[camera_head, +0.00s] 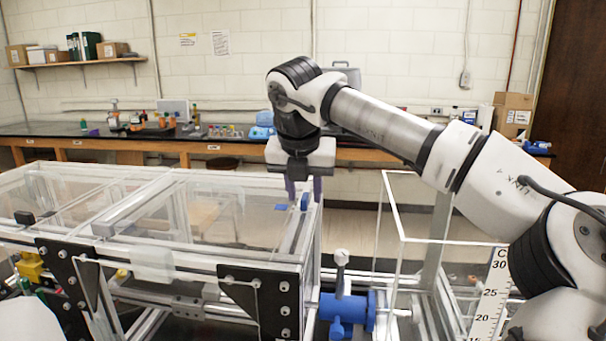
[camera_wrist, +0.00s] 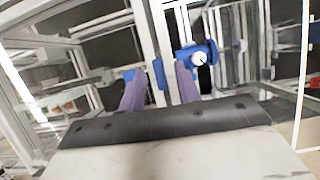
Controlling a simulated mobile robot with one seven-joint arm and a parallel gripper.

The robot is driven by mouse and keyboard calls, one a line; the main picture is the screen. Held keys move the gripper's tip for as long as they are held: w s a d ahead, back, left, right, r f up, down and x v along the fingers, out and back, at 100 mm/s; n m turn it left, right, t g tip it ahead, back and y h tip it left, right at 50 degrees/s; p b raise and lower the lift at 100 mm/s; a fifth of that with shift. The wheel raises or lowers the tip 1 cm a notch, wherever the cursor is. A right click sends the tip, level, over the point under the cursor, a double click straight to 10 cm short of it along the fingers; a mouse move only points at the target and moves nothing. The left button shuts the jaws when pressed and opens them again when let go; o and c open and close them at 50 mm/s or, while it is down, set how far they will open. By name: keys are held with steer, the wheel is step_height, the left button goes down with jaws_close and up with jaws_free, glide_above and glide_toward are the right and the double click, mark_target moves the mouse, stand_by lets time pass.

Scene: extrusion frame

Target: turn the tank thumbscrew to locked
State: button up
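A small blue knob (camera_head: 304,202), which looks like the tank thumbscrew, sits on the top right edge of the clear tank (camera_head: 230,215). My gripper (camera_head: 304,190) points down over that edge, with its two purple fingers apart on either side of the knob. The knob's markings and turn angle are too small to read.
A blue valve (camera_head: 348,308) with a grey upright handle stands low, right of the tank. A clear open box (camera_head: 440,240) with a scale (camera_head: 490,297) is further right. Black corner plates (camera_head: 262,292) brace the tank frame. A lab bench (camera_head: 170,140) runs along the back wall.

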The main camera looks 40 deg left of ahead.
steer(key=v, duration=1.3)
steer(key=shift+r+p, duration=0.2)
steer(key=shift+p, duration=0.25)
steer(key=shift+s+d, duration=0.1)
steer(key=shift+s, duration=0.05)
